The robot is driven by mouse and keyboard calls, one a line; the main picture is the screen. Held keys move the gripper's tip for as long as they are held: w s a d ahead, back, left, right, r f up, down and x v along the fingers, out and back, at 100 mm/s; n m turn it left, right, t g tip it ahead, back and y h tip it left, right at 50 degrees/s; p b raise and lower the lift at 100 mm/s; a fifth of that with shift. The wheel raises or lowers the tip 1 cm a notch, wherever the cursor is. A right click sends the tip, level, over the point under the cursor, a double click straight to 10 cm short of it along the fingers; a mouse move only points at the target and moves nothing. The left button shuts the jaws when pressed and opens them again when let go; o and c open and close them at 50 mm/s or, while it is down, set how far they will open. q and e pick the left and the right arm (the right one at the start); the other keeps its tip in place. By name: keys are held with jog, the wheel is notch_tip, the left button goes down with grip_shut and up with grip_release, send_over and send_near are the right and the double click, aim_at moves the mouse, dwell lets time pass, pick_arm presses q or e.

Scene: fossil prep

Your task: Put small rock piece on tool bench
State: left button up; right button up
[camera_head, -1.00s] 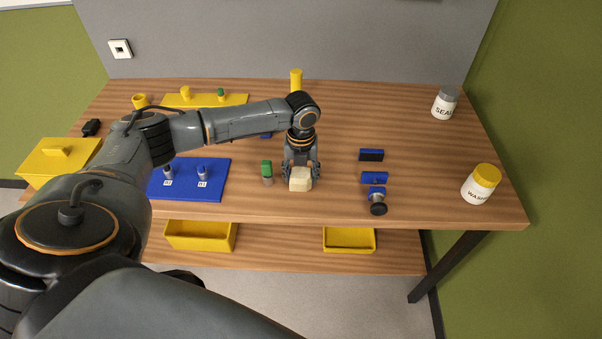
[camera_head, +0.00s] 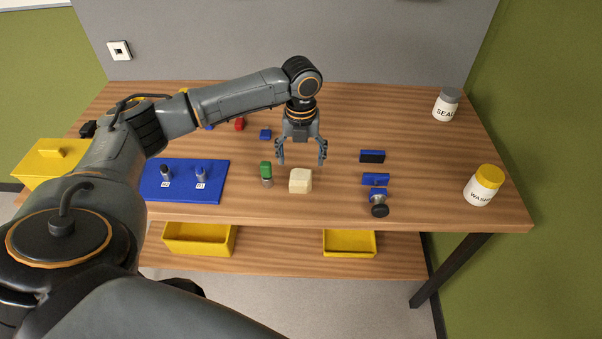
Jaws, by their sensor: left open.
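The small rock piece (camera_head: 300,181), a pale cream block, rests on the wooden tool bench (camera_head: 335,205) near its front edge, right of a green-capped vial. My left gripper (camera_head: 301,160) is open and empty above and slightly behind the rock, its fingers spread and apart from it. My right gripper is not in view.
The green-capped vial (camera_head: 266,174) stands close left of the rock. Blue blocks (camera_head: 372,156) and a dark-knobbed part (camera_head: 379,204) lie to the right. A blue mat (camera_head: 185,190) with labelled pegs is left. White jars (camera_head: 483,186) stand far right. Yellow bins (camera_head: 349,242) sit on the lower shelf.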

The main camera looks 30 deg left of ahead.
aim_at(301, 174)
pick_arm(q)
jog(key=shift+r+b, duration=0.3)
jog(key=shift+r, duration=2)
